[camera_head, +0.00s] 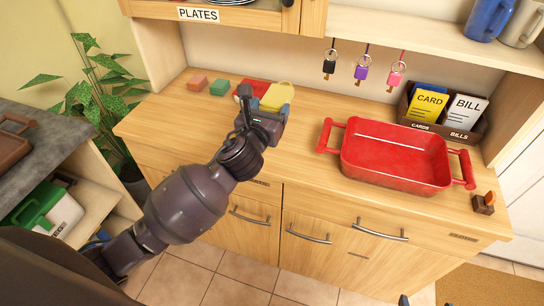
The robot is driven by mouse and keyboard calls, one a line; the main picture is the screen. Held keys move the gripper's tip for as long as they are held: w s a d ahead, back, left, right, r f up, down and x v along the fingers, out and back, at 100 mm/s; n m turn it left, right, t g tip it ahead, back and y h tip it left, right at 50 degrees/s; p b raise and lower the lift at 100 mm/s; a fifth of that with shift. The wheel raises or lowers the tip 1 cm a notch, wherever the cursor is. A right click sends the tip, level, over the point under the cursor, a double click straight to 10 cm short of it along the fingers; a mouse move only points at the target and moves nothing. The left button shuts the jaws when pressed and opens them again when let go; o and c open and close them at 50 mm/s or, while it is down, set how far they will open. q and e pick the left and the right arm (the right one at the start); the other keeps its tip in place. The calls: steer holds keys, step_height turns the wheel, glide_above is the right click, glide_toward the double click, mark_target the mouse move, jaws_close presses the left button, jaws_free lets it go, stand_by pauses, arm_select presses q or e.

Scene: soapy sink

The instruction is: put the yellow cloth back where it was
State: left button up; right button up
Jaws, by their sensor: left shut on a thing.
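The yellow cloth (278,94) is at the back of the wooden counter, at the far end of my left arm. My left gripper (266,108) is at its near side and shut on it; the gripper hides part of the cloth and its lower edge. I cannot tell whether the cloth touches the counter. A red cloth (254,86) shows just behind and left of the gripper, partly hidden.
A green block (219,87) and an orange-brown block (197,82) lie left of the red cloth. A red roasting dish (395,158) stands to the right. A card-and-bill box (440,124) stands behind it. Keys (361,70) hang above. The counter between gripper and dish is clear.

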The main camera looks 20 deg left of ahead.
arm_select(q)
steer(key=b, duration=0.4)
glide_above(270, 164)
step_height(270, 164, down, 13)
steer(key=shift+f, duration=0.1)
step_height(270, 164, down, 4)
steer(key=shift+s+r+b, duration=0.1)
steer(key=shift+r+b, duration=0.15)
steer(key=shift+b, duration=0.6)
steer(key=shift+f, duration=0.4)
steer(key=o, duration=0.8)
steer(key=shift+o, duration=0.2)
arm_select(e)
step_height(270, 164, down, 8)
steer(key=s, duration=0.1)
steer(key=shift+s+g, duration=0.2)
steer(key=shift+g, duration=0.1)
